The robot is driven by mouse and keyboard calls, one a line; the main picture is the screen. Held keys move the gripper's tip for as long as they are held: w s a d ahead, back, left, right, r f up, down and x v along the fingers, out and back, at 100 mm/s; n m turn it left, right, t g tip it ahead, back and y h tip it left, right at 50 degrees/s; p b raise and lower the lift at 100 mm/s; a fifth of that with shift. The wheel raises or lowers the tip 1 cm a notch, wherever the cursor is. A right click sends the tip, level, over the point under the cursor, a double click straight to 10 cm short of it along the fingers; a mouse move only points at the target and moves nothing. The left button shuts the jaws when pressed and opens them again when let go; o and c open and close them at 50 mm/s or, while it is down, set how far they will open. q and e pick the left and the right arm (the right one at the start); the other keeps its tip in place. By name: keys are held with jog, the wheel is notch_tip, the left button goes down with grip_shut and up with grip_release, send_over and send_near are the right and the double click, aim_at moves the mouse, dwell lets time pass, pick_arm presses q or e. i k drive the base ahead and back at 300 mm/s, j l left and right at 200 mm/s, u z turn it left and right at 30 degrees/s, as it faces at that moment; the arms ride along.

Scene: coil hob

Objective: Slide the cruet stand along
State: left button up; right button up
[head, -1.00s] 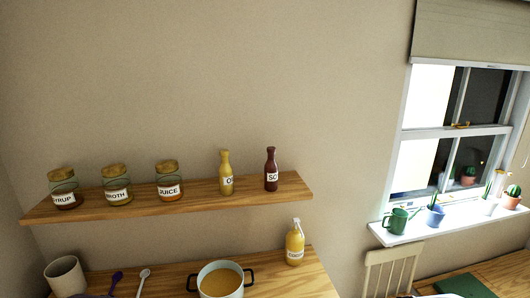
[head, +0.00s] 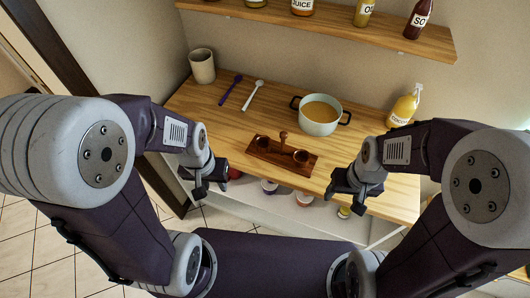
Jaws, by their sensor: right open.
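The cruet stand (head: 266,156) is a dark reddish-brown wooden tray with an upright knobbed handle and round wells. It sits near the front edge of the wooden counter, in the middle of the head view. My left gripper (head: 209,190) is in front of the counter edge, to the left of the stand and apart from it; whether its jaws are open is hard to make out. My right gripper (head: 341,204) is open and empty, to the right of the stand and apart from it, by the counter's front edge.
A pot of yellow soup (head: 319,115) stands behind and right of the stand. A yellow bottle (head: 404,106) is further right. A beige cup (head: 202,66), a purple spoon (head: 230,90) and a white spoon (head: 252,96) are at the back left. A shelf (head: 330,25) with jars hangs above.

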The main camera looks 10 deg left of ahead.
aim_at(300, 161)
jog(key=l+u, duration=0.45)
jog(key=k+l+u, duration=0.1)
jog(key=l+u, duration=0.15)
jog(key=u, duration=0.15)
jog(key=k+l+u, duration=0.1)
jog(key=l+u, duration=0.2)
jog(key=u, duration=0.15)
jog(key=k+l+u, duration=0.15)
jog(key=l+u, duration=0.15)
jog(key=u, duration=0.15)
